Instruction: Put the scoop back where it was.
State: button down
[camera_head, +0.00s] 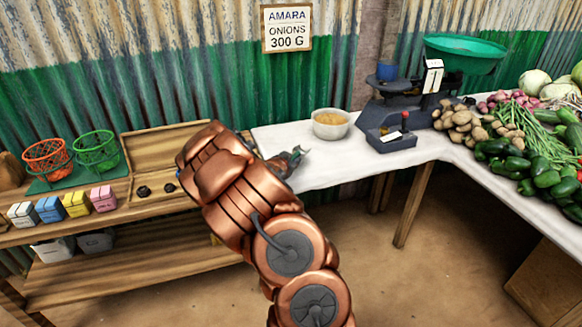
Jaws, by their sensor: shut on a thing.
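My gripper (293,158) is at the end of my copper arm, over the left end of the white-covered table. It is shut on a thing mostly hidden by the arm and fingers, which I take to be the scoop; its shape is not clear. No other scoop shows. A pale bowl (331,132) with orange-yellow contents stands on the white table to the right of my gripper. A dark balance scale (398,112) with a green pan (466,47) and a blue cup (387,71) stands further right.
A wooden bench (150,210) on the left holds an orange basket (46,160), a green basket (96,150), several coloured boxes (76,204) and a wooden case (163,142) with dark weights (144,191). Vegetables (545,170) cover the right table. White cloth (345,166) is clear before the bowl.

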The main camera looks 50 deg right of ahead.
jog(key=shift+w, duration=0.25)
jog(key=shift+f, duration=1.75)
jog(key=shift+f, duration=0.1)
jog(key=c, duration=1)
grip_release()
jog(key=shift+c, duration=0.2)
jog(key=shift+a, duration=0.1)
jog(key=v, duration=1.2)
jog(key=shift+b, duration=0.4)
